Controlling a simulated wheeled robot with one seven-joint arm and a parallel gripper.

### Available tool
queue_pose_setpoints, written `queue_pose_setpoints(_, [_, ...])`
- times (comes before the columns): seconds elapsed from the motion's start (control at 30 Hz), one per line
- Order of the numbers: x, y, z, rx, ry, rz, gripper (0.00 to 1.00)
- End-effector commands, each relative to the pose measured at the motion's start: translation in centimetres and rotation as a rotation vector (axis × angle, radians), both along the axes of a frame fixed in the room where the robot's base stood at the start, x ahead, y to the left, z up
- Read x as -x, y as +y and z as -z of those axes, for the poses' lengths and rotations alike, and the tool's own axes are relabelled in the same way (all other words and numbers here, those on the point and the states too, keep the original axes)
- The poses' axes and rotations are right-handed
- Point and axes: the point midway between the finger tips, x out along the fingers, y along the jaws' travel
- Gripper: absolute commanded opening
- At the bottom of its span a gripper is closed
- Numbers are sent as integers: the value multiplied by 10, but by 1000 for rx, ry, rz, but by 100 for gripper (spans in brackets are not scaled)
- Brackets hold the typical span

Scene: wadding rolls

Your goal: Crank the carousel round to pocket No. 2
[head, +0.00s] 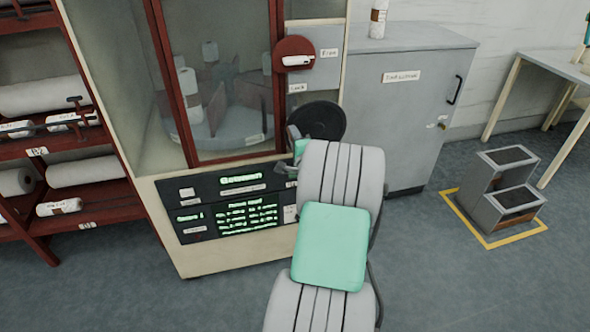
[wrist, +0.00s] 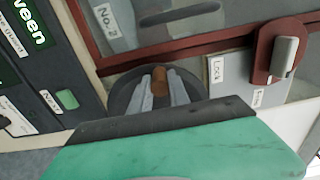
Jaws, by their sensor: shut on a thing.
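The crank is a dark round disc (head: 318,120) on the front of the cabinet, right of the display panel. In the wrist view its orange-brown knob (wrist: 160,78) stands between the two grey fingers of my gripper (wrist: 161,90), which is shut on it. My arm hides the fingertips in the head view. The carousel (head: 235,141) is a round grey platform behind the red-framed glass, with pale rolls on it. A "No. 2" label (wrist: 105,14) shows through the glass in the wrist view. The display (head: 240,178) reads "Between".
A red disc with a white handle (head: 297,61) sits above the crank. Its handle lies level, towards "Free"; "Lock" is below. A red roll rack (head: 60,190) stands left, a grey cupboard (head: 405,110) right. Grey steps (head: 500,190) stand on the floor further right.

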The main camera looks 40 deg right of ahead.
Motion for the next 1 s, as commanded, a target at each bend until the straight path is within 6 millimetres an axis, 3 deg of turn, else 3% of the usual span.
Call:
queue_pose_setpoints(0.17, [1, -2, -10, 0, -1, 0, 5])
queue_pose_setpoints(0.43, [11, -19, -43, 1, -1, 1, 5])
queue_pose_setpoints(1.0, [33, -56, -68, -2, 1, -1, 5])
